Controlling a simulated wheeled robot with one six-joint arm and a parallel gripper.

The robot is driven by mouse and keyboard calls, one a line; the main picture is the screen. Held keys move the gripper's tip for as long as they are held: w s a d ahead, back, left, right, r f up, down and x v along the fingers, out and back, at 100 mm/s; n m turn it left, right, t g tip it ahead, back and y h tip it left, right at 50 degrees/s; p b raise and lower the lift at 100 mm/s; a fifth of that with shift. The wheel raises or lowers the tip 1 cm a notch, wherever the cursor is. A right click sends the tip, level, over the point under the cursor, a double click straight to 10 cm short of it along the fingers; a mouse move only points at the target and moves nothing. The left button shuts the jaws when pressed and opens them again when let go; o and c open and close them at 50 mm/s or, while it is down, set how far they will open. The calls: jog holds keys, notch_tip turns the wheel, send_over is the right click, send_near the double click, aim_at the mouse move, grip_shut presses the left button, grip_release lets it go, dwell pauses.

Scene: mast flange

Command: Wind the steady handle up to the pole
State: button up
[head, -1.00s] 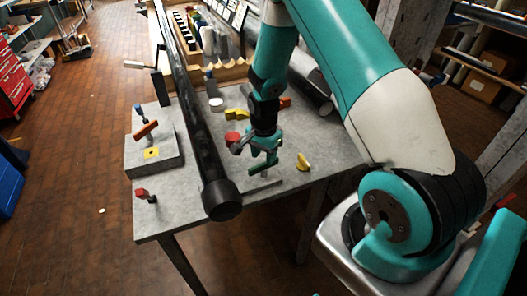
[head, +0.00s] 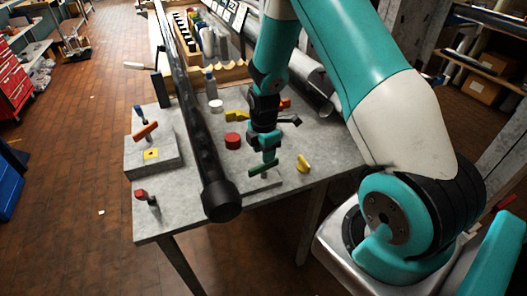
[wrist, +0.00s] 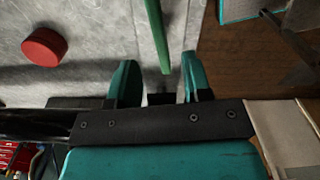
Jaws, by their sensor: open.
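The black pole (head: 200,135) lies lengthwise over the grey bench, its round capped end towards me. A green handle bar (head: 263,169) stands right of that end, above a low grey plate; I cannot tell for certain that it is the steady handle. My gripper (head: 265,156) is open, pointing down just above the green bar. In the wrist view the teal fingertips (wrist: 158,72) are spread apart, and the lower end of the green bar (wrist: 156,30) appears between them. Contact between bar and fingers cannot be made out.
A red round piece (head: 232,141) and a yellow piece (head: 304,163) lie near my gripper. A grey block (head: 150,155) with an orange handle (head: 145,130) and a red-topped handle (head: 142,195) stand left of the pole. The bench's front right edge is close.

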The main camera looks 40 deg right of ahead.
aim_at(264, 170)
jog(key=shift+f+n, duration=0.3)
notch_tip(264, 170, down, 7)
jog(key=b, duration=0.5)
jog(key=shift+r+b, duration=0.2)
jog(key=shift+b, duration=0.15)
jog(key=shift+r, duration=0.2)
jog(key=shift+c, duration=1.3)
grip_shut()
